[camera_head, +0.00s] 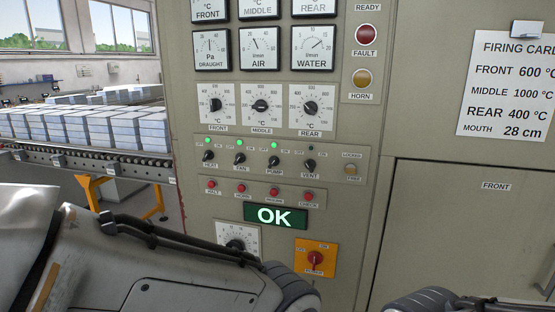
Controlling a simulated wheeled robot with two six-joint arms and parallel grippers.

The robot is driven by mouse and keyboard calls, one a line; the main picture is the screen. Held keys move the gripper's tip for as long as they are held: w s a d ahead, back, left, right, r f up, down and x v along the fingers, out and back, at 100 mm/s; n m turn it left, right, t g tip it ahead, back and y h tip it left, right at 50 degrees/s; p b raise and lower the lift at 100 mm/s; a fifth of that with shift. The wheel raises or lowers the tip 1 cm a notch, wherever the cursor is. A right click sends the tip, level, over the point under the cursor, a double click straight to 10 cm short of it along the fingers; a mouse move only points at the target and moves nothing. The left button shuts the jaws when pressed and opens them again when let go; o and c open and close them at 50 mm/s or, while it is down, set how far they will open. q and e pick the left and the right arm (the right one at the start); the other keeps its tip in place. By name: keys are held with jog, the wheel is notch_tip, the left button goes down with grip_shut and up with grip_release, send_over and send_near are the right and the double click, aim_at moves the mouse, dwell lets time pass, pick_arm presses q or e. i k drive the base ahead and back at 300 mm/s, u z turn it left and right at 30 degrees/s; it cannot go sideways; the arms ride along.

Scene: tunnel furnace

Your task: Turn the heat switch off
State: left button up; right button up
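The heat switch (209,157) is a small black rotary knob at the left end of a row of switches on the grey-green control panel. A green lamp (207,141) is lit above it, and the label HEAT is below it. The knob's exact pointing is too small to read surely. My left arm fills the lower left of the view, below the switch row, and does not cover the switch. A bit of my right arm shows at the bottom right. The fingers of both grippers are out of sight.
The fan (239,159), pump (273,163) and vent (309,166) switches sit beside it. Red buttons (241,188), a green OK display (276,216) and an orange-plated red switch (315,258) are below. Dials are above. A conveyor (96,158) with stacked blocks stands left.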

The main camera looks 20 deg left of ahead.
aim_at(209, 155)
jog(key=u, duration=0.45)
jog(key=k, duration=1.05)
jog(key=u, duration=0.9)
jog(key=i, duration=0.85)
jog(key=u, duration=0.3)
